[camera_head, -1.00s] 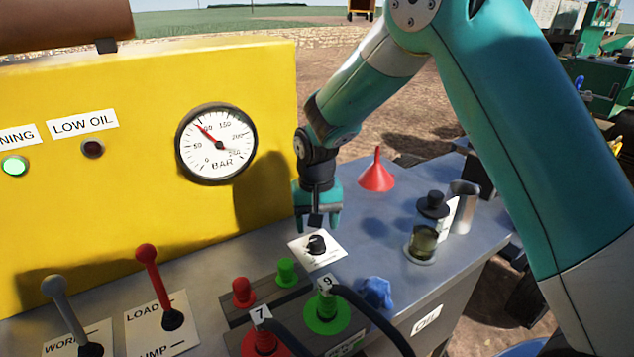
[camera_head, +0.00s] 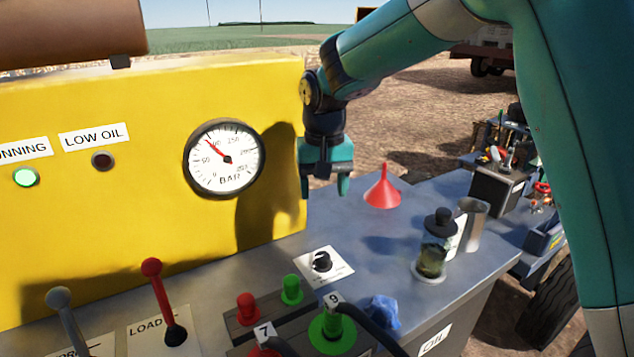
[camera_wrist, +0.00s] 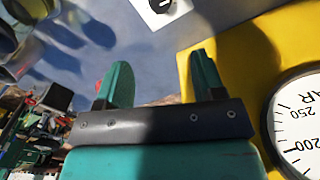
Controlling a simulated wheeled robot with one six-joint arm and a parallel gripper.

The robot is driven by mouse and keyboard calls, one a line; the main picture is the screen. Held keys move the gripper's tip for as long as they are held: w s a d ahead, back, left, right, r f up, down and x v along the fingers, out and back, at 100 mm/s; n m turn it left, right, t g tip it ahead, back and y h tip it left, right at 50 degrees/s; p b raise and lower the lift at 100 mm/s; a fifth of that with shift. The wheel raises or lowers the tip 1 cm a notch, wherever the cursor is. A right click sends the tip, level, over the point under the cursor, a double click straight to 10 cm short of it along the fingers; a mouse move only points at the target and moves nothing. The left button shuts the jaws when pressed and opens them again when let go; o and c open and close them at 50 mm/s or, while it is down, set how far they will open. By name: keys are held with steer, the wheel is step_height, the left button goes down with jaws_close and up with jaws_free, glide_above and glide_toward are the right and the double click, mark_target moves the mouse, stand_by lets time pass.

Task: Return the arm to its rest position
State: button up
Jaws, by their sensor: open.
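My gripper (camera_head: 325,185) hangs from my teal arm, fingers pointing down, open and empty. It is in the air above the grey bench top, in front of the yellow panel's right edge and left of the red funnel. In the wrist view its two teal fingers (camera_wrist: 160,85) are spread apart with nothing between them. Below it on the bench is a black knob (camera_head: 322,261) on a white plate. The plate also shows at the top of the wrist view (camera_wrist: 152,18).
The yellow panel (camera_head: 90,220) with a pressure gauge (camera_head: 224,158) stands close at left. The red funnel (camera_head: 382,190), an oil jar (camera_head: 432,255) and a metal jug (camera_head: 473,222) stand on the bench. Levers, hose couplings and a blue rag (camera_head: 382,312) lie nearer the front.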

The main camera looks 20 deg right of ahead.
steer(key=s+a+r+n+y, duration=0.1)
steer(key=s+n, duration=0.2)
steer(key=s, duration=0.6)
steer(key=s+a+r+n+y, duration=0.1)
steer(key=s+a+r+n, duration=0.1)
steer(key=s, duration=0.7)
steer(key=s+a+r+n+y+p, duration=0.1)
steer(key=s+n, duration=0.3)
steer(key=s, duration=0.6)
steer(key=shift+a+r+y, duration=0.25)
steer(key=shift+r+y, duration=0.35)
